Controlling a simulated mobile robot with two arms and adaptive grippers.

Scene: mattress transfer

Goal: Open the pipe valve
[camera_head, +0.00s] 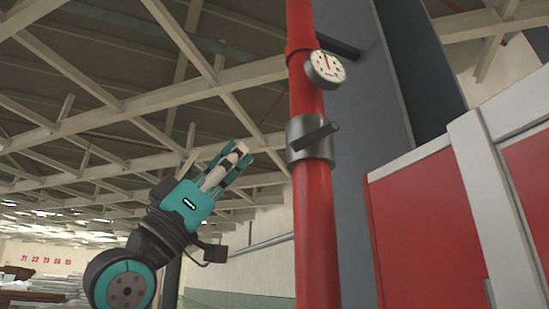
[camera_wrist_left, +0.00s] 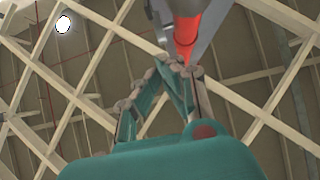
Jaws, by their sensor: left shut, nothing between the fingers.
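A red vertical pipe (camera_head: 318,210) runs through the middle of the head view. A grey valve collar (camera_head: 309,138) wraps it, with a dark lever handle (camera_head: 317,137) that slants up to the right. My left gripper (camera_head: 240,150) is shut and empty to the left of the collar, pointing up and right. A gap shows between it and the pipe in the head view. In the left wrist view the shut fingers (camera_wrist_left: 182,68) stand just below the red pipe (camera_wrist_left: 186,35); the lever cannot be made out clearly there. My right gripper is not in view.
A round pressure gauge (camera_head: 325,69) sits on the pipe above the collar. A dark grey column (camera_head: 362,150) stands behind the pipe. Red panels with a pale frame (camera_head: 485,190) fill the right side.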

